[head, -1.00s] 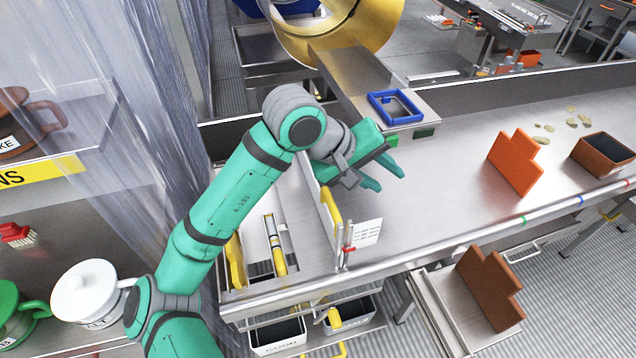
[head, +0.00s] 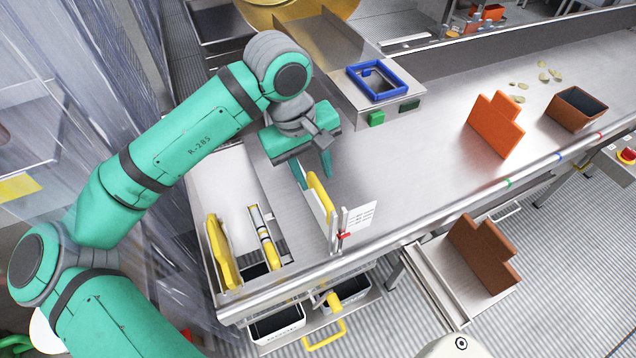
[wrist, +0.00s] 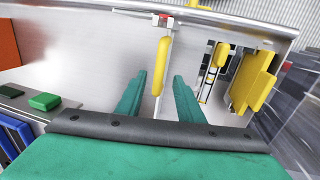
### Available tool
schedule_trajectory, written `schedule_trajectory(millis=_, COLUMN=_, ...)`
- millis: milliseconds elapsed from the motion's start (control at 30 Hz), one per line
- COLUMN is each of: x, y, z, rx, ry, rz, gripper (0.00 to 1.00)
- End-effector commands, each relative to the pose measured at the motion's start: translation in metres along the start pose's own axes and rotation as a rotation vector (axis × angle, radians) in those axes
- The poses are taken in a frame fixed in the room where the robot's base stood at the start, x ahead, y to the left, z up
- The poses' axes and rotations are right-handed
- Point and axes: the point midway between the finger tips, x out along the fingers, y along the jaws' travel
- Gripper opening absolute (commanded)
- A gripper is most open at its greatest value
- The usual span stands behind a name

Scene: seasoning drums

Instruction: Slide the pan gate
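An upright metal plate with a yellow handle (head: 319,196) stands at the front of the steel table; it looks like the pan gate. In the wrist view the handle (wrist: 161,66) lies ahead of my fingers, roughly in line with the gap between them. My gripper (head: 313,176) points down just behind and above the handle. In the wrist view my gripper (wrist: 160,82) is open, with nothing clearly held. Whether a finger touches the handle, I cannot tell.
A white card (head: 360,218) and red clamp (head: 344,235) stand right of the plate. Left are a yellow-handled piece (head: 221,250) and a yellow-gripped tool (head: 267,245). A blue frame (head: 377,81) sits on the chute end. An orange divider (head: 493,125) stands right; table between is clear.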

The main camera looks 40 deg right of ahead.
Motion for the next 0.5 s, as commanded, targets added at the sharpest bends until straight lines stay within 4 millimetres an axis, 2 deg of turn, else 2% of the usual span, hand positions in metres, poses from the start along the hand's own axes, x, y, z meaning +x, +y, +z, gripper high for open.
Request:
schedule_trajectory(millis=100, x=0.021, y=0.000, z=0.000, rx=0.000, ry=-0.002, rz=0.000, gripper=0.34)
schedule_trajectory(millis=233, x=0.038, y=0.000, z=0.000, rx=-0.001, ry=-0.001, rz=0.000, gripper=0.34)
schedule_trajectory(millis=500, x=0.052, y=0.001, z=0.000, rx=0.000, ry=0.000, rz=0.002, gripper=0.34)
